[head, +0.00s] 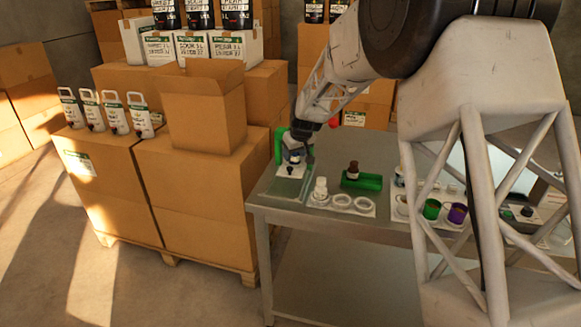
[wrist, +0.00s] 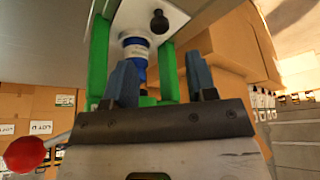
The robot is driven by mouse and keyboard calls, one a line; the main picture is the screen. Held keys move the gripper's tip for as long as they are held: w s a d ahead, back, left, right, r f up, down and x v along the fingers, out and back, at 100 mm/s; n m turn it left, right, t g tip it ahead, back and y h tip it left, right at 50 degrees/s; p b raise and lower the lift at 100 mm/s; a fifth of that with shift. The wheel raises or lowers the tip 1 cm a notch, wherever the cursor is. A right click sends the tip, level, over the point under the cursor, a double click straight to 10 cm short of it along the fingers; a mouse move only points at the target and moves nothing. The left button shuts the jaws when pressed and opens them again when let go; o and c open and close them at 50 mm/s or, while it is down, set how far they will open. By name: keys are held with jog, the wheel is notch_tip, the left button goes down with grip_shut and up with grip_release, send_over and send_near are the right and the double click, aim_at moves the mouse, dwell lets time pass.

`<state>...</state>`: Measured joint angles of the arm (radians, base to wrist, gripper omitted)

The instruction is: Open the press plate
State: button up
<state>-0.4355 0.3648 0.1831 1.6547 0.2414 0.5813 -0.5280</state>
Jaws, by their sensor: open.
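The press (head: 283,150) stands at the left end of the metal table, with a green frame and a pale plate with a black knob (head: 290,169) low at its front. In the wrist view, the green posts (wrist: 97,60) flank a white plate (wrist: 135,14) with a black knob (wrist: 159,22), and a blue-and-white cylinder (wrist: 137,55) sits between them. My gripper (head: 302,137) is at the press; its two blue fingers (wrist: 162,80) are spread apart with nothing held between them. I cannot tell whether a finger touches the press. My arm hides part of it.
A red ball on a lever (wrist: 25,153) is beside my gripper. On the table (head: 262,208) are a white bottle (head: 320,188), white rings (head: 353,204), a dark bottle on a green holder (head: 362,180) and mugs (head: 432,208). Cardboard boxes (head: 195,190) stand close left.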

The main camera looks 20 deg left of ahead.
aim_at(290, 168)
jog(key=shift+f, duration=0.1)
jog(key=shift+x, duration=3.8)
grip_shut()
